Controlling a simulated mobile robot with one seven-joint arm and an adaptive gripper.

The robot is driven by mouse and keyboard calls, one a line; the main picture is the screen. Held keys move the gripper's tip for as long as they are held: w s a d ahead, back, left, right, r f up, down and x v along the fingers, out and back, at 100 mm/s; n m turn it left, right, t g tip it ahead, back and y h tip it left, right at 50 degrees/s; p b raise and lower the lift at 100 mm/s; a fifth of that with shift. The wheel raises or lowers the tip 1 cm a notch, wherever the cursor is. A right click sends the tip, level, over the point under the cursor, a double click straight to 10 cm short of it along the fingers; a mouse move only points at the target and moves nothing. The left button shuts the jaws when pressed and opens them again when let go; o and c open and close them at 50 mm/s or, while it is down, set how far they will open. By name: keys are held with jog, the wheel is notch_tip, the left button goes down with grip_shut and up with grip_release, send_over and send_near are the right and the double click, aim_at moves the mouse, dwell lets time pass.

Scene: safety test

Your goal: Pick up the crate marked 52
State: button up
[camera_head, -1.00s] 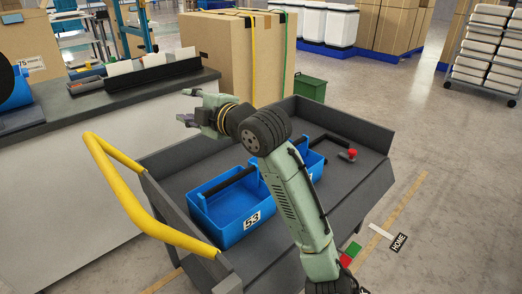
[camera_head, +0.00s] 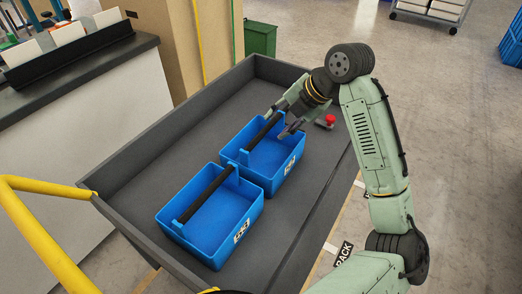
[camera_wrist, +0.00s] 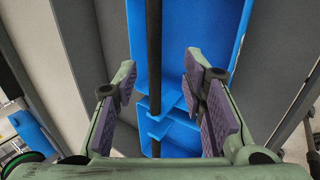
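Two blue crates with black bar handles stand end to end in my dark grey cart tray. The near crate (camera_head: 190,243) carries a white label, which read 53 in the earlier view. The far crate (camera_head: 262,178) has a white label (camera_head: 290,163) too small to read surely. My gripper (camera_head: 279,119) is open over the right end of the far crate's handle (camera_head: 262,131). In the wrist view my gripper (camera_wrist: 161,88) has its purple-padded fingers wide apart. A black handle bar (camera_wrist: 154,60) runs between them without touching either pad. How deep the fingers reach is unclear.
A red knob (camera_head: 330,119) stands on the tray right of the far crate. The grey tray walls (camera_head: 130,178) surround the crates. A yellow rail (camera_head: 45,235) is at the lower left. A counter (camera_head: 85,75), cardboard box and green bin (camera_head: 260,39) stand behind.

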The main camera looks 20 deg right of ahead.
aim_at(266, 130)
jog(key=x, duration=0.3)
jog(key=a+p+x, duration=0.1)
jog(key=x, duration=0.1)
jog(key=shift+w+a+f+p, duration=0.15)
jog(key=shift+p, duration=0.15)
jog(key=shift+w+a+f, duration=0.1)
jog(key=shift+w+f, duration=0.1)
jog(key=shift+f, duration=0.2)
grip_shut()
dwell(0.5)
